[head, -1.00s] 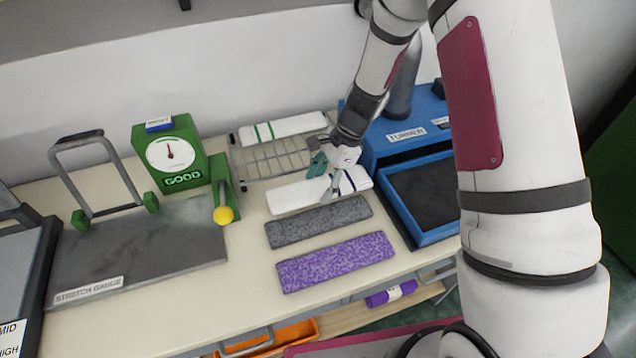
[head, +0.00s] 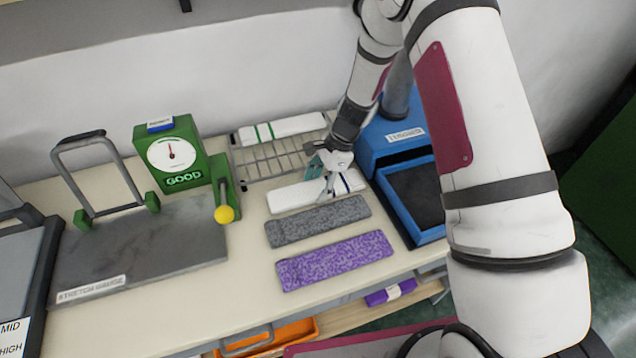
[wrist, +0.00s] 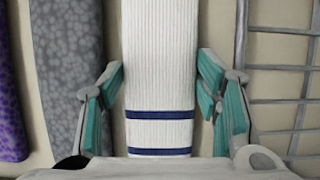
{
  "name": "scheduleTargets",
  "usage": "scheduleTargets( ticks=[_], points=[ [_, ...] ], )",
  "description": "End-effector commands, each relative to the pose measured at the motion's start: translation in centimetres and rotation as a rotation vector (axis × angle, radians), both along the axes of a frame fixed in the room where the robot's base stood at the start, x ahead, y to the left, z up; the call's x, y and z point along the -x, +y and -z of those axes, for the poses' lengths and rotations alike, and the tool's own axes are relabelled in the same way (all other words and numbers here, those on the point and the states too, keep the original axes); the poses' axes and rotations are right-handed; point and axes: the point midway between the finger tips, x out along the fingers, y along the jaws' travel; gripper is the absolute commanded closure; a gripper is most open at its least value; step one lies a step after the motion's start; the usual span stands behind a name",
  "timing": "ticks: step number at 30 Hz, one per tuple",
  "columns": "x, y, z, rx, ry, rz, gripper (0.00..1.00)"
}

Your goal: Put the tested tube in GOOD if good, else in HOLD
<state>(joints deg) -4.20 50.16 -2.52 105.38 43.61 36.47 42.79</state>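A white ribbed tube with two navy stripes (head: 290,197) lies flat on the table, and it fills the middle of the wrist view (wrist: 160,75). My gripper (head: 324,178) is over its striped end. In the wrist view my gripper's teal fingers (wrist: 161,85) stand open, one on each side of the tube, close to its edges. The green stretch gauge (head: 187,143) shows GOOD under its dial, with its needle near upright. No tube shows on the gauge's grey plate (head: 150,245). No bin marked HOLD is readable.
A grey speckled tube (head: 318,221) and a purple tube (head: 335,261) lie in front. A wire rack (head: 268,163) stands behind, with a green-striped white tube (head: 282,129) at its back. A blue turner (head: 403,132) stands right. The gauge's yellow-knobbed lever (head: 224,214) is left.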

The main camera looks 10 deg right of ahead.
Motion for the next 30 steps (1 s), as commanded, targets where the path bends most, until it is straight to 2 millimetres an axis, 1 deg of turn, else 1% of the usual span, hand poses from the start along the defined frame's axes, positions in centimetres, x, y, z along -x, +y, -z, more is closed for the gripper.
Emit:
scheduleTargets(
  ticks=[10,14,17,24,30],
  points=[
    [0.0,0.0,0.0,0.000,0.000,0.000,0.34],
    [-0.1,-0.2,-0.7,0.001,-0.002,0.001,0.34],
    [-0.3,-0.7,-1.9,0.000,-0.004,0.002,0.34],
    [-0.7,-2.5,-6.4,0.001,-0.005,0.001,0.34],
    [-0.9,-3.8,-9.6,0.000,-0.003,0.001,0.34]
  ],
)
